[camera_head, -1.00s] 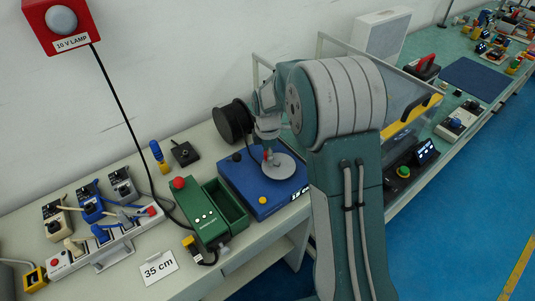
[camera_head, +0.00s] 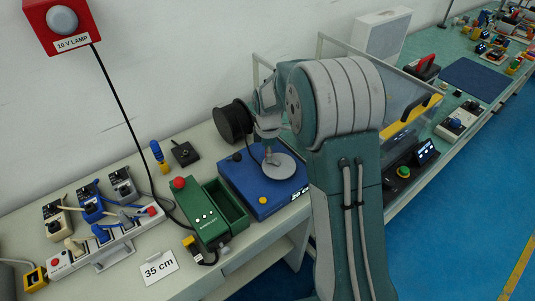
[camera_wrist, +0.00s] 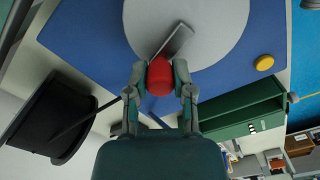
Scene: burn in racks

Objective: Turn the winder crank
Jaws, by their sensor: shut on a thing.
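The winder is a blue box with a grey disc (camera_head: 281,166) on top, in the middle of the bench; the disc also shows in the wrist view (camera_wrist: 222,22). A grey crank arm (camera_wrist: 176,40) lies over the disc and ends at a red knob (camera_wrist: 160,77). My gripper (camera_wrist: 160,74) is shut on the red knob, one finger on each side. In the head view my arm covers part of the winder and the knob is hidden.
A black spool (camera_head: 233,121) stands at the winder's back left; it is large in the wrist view (camera_wrist: 50,117). A green box (camera_head: 204,216) with an open compartment sits close on the left. A clear-walled enclosure stands right, behind my arm.

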